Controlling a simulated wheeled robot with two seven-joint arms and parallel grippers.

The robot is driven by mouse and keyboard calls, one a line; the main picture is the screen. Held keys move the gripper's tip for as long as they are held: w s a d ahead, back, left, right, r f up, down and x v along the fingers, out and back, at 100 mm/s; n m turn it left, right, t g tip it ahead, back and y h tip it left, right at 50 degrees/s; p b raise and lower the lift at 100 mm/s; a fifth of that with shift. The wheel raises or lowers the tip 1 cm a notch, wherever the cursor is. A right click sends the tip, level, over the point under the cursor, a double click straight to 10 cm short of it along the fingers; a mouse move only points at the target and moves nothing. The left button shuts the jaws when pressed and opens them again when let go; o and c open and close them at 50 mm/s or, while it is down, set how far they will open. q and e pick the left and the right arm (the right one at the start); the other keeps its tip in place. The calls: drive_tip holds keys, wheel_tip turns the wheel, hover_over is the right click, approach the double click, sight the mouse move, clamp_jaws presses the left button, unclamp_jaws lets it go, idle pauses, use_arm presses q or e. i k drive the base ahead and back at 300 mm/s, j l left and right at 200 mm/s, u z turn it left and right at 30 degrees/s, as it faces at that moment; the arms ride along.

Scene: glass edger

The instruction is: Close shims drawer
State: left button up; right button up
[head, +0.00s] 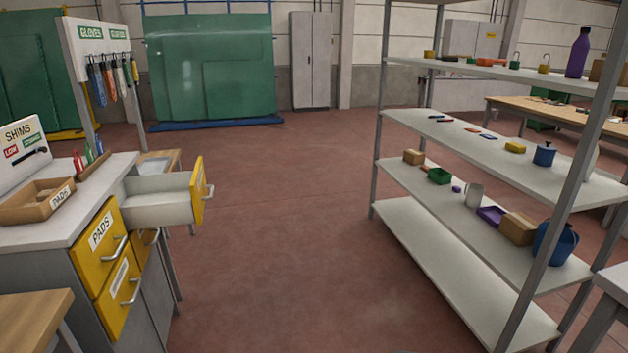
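A drawer with a yellow front (197,190) and a pale tray stands pulled out from the cabinet (60,280) at the left. Its front faces right, with a metal handle on it. I cannot read its label from here, so I cannot tell whether it is the shims drawer. The part of its inside that shows looks empty. A yellow drawer marked PADS (97,232) and a labelled one below it (120,287) look shut. A SHIMS sign (20,140) stands on the cabinet top. Neither of my grippers is in view.
A wooden box (38,203) sits on the cabinet top. A wooden table corner (30,318) is at the lower left. A shelving rack (455,262) with several items stands at the right. The red floor (285,220) between cabinet and rack is clear.

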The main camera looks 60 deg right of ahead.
sight(159, 200)
drive_tip(key=k+l+z, duration=0.1)
drive_tip(key=z, duration=0.3)
drive_tip(key=l+z, duration=0.55)
drive_tip(key=z, duration=0.2)
drive_tip(key=k, duration=0.05)
